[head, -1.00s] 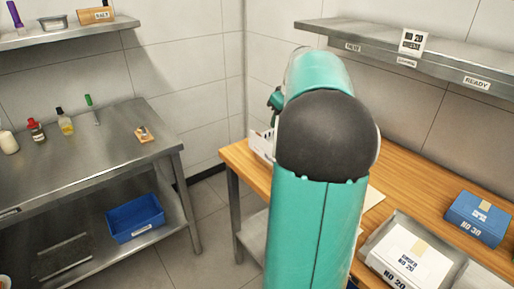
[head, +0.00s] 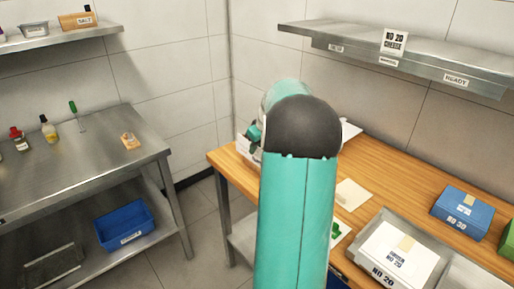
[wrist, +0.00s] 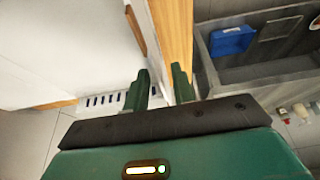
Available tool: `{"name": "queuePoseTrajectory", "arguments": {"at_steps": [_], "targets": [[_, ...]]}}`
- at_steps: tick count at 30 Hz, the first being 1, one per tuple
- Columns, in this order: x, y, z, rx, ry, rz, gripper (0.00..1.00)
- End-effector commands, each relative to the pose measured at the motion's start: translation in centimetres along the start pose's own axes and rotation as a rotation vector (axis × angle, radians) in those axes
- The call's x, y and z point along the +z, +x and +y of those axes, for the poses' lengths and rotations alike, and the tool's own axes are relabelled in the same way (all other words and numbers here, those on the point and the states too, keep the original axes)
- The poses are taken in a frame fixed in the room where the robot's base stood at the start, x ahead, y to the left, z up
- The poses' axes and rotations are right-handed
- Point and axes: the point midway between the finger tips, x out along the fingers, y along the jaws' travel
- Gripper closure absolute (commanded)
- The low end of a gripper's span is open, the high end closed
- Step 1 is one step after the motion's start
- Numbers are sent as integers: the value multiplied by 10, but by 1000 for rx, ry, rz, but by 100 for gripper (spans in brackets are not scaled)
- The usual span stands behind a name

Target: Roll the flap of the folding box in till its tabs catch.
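The folding box is mostly hidden behind my arm in the head view. A white upright panel with dark marks (head: 243,146), which looks like part of it, shows at the counter's left end. Another white piece (head: 350,131) sticks out right of my arm. My gripper (head: 254,138) is beside the left panel; I cannot tell whether they touch. In the wrist view my gripper (wrist: 161,72) has its two green fingers apart, with nothing clearly held. A pale strip with dark slots (wrist: 103,100) lies just left of the fingers, probably the box's flap.
The wooden counter (head: 385,178) carries a card (head: 352,194), a metal tray (head: 437,251) with a white box marked NO 20 (head: 400,252), and a blue box (head: 462,212). A shelf (head: 345,44) hangs above. A steel table (head: 85,160) stands left across a gap.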

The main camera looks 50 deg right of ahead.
Motion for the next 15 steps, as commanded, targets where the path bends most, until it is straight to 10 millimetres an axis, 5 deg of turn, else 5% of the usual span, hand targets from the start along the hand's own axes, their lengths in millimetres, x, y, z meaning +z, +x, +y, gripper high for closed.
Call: {"name": "queuePoseTrajectory", "arguments": {"at_steps": [10,15], "targets": [[0,7,0,1,0,1,75],[0,7,0,1,0,1,100]]}}
